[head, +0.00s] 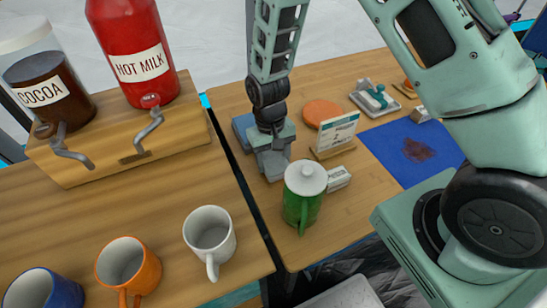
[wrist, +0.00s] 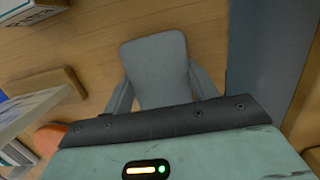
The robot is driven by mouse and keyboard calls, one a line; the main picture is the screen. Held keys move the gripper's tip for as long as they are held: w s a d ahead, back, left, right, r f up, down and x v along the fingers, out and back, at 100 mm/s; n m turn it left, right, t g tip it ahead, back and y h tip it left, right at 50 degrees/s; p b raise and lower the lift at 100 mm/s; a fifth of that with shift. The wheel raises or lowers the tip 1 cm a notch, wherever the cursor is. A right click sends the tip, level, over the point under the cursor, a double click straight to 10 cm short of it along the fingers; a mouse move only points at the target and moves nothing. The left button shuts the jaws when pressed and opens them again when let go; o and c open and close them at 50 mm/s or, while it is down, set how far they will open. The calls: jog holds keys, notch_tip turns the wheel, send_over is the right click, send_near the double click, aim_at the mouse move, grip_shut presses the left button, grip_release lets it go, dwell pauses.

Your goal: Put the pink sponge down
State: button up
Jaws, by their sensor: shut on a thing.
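My gripper (head: 272,160) is over the wooden table on the right. It is shut on a grey block (wrist: 155,68), which sits between the two fingers in the wrist view. The block looks grey, not pink, and no pink sponge shows in either view. The block is low, close to the table top; I cannot tell whether it touches the wood. A blue-grey slab (head: 243,130) lies just left of my gripper; a similar surface (wrist: 268,60) shows at the right of the wrist view.
A green lidded jug (head: 302,205) and a small white box (head: 339,178) stand close in front of my gripper. A dark gap separates the left table.

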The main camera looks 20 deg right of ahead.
aim_at(271, 154)
jog(key=shift+f, duration=0.2)
jog(key=o, duration=0.9)
jog(key=shift+o, duration=0.2)
notch_tip(271, 154, up, 12)
jog(key=w, duration=0.2)
jog(key=s+a+r+n, duration=0.2)
jog(key=s+r, duration=0.1)
jog(key=s, duration=0.4)
jog(key=s+a+r+n+t, duration=0.1)
jog(key=s+a+r+n, duration=0.1)
jog(key=s, duration=0.5)
jog(key=s+a+r+n, duration=0.2)
jog(key=s+r+n, duration=0.1)
jog(key=s+r, duration=0.3)
jog(key=shift+s+r+n+t+y, duration=0.3)
jog(key=shift+s+t, duration=0.1)
jog(key=shift+s, duration=0.7)
jog(key=shift+a, duration=0.1)
